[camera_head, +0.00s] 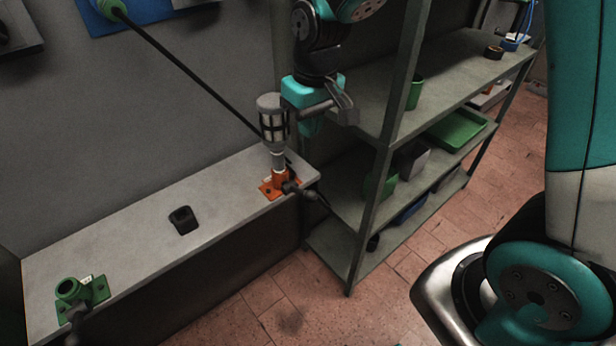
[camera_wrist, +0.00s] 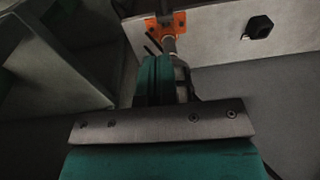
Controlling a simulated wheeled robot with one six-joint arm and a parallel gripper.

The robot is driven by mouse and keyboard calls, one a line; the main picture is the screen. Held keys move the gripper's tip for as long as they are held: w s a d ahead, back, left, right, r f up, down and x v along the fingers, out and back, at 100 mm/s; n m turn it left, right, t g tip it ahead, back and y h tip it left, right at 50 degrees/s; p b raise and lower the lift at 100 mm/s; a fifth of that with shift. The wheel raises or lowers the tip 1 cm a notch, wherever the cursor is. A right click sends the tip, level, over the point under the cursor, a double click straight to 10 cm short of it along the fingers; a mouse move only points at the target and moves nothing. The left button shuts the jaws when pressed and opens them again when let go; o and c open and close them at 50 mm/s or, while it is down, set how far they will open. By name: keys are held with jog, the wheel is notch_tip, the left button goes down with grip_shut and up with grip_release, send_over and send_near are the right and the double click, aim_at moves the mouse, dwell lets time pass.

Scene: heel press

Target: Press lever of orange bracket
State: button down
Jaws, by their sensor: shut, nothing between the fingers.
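The orange bracket (camera_head: 268,188) is fixed near the right end of the grey bench. A grey cylinder with a dark windowed body (camera_head: 272,118) stands upright in it. A dark lever (camera_head: 298,191) sticks out from its right front side. In the wrist view the orange bracket (camera_wrist: 178,24) is at the top, and the cylinder is largely hidden behind my fingers. My gripper (camera_head: 309,128) is shut and empty, close to the right of the cylinder and above the lever's height. In the wrist view my teal gripper fingers (camera_wrist: 158,62) are together, pointing toward the bracket. I cannot tell whether they touch the cylinder.
A green bracket (camera_head: 95,291) sits at the bench's left end. A small black block (camera_head: 182,220) lies mid-bench; it also shows in the wrist view (camera_wrist: 258,27). A metal shelf unit (camera_head: 372,180) with bins stands close on the right. A dark rod (camera_head: 190,72) slants behind the cylinder.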

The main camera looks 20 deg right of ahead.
jog(key=shift+f, duration=0.1)
send_over(301, 193)
jog(key=d, duration=0.1)
jog(key=f, duration=1)
jog(key=shift+w+d+p, duration=0.1)
jog(key=shift+w+p, duration=0.15)
jog(key=shift+p, duration=0.15)
jog(key=shift+s+f, duration=0.35)
jog(key=shift+f, duration=0.2)
jog(key=shift+s+f, duration=0.3)
jog(key=shift+f, duration=0.2)
jog(key=shift+s+f, duration=0.25)
jog(key=shift+f, duration=0.35)
jog(key=shift+f, duration=0.1)
